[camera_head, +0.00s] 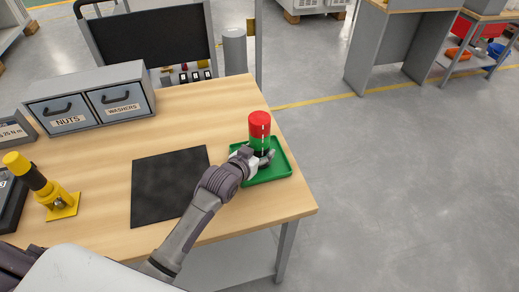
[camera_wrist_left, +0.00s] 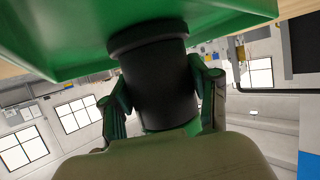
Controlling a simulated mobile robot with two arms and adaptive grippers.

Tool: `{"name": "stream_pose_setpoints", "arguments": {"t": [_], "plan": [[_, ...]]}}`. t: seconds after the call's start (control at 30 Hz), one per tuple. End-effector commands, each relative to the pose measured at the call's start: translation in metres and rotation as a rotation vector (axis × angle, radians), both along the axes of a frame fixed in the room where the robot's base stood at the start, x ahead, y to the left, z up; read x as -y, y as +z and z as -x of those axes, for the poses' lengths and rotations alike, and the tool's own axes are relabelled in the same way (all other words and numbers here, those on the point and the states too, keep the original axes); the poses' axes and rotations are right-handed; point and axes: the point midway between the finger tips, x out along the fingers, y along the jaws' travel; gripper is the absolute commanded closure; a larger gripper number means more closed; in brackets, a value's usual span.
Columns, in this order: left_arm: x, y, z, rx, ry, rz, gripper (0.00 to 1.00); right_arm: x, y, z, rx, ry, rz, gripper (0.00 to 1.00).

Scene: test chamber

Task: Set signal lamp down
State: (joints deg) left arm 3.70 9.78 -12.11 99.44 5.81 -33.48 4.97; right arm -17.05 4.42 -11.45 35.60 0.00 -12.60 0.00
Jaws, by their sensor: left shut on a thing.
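The signal lamp (camera_head: 260,124) has a red top over a green section and stands upright at the green tray (camera_head: 281,166), on the right side of the wooden table. My left gripper (camera_head: 264,158) is shut around its lower part. In the left wrist view, the lamp's black base (camera_wrist_left: 158,80) sits between the two fingers of my left gripper (camera_wrist_left: 160,100), and the green tray (camera_wrist_left: 60,45) lies right against its end. I cannot tell whether base and tray touch. My right gripper is not in view.
A black mat (camera_head: 168,185) lies left of the tray. A grey drawer unit (camera_head: 92,98) labelled NUTS and WASHERS stands at the back left. A yellow and black device (camera_head: 50,190) is at the far left. The floor right of the table is clear.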

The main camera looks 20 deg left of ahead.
Motion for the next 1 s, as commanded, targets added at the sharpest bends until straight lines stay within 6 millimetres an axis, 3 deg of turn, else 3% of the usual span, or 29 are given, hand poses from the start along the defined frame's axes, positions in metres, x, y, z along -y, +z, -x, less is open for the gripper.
{"name": "stream_pose_setpoints", "arguments": {"t": [0.3,0.33,0.47,0.83,1.0], "plan": [[0.001,-0.002,-0.001,0.004,0.0,0.001,0.91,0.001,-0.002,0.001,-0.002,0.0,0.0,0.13],[0.0,-0.002,0.0,0.001,0.0,0.0,0.35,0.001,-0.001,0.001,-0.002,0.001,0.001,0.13],[0.001,-0.002,0.0,0.0,0.0,0.0,0.15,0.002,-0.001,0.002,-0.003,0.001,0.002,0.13],[0.0,0.002,0.0,0.002,0.0,0.0,0.15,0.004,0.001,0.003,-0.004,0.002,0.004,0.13],[-0.003,0.007,0.019,0.0,-0.001,0.0,0.15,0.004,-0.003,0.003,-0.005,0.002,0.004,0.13]]}}
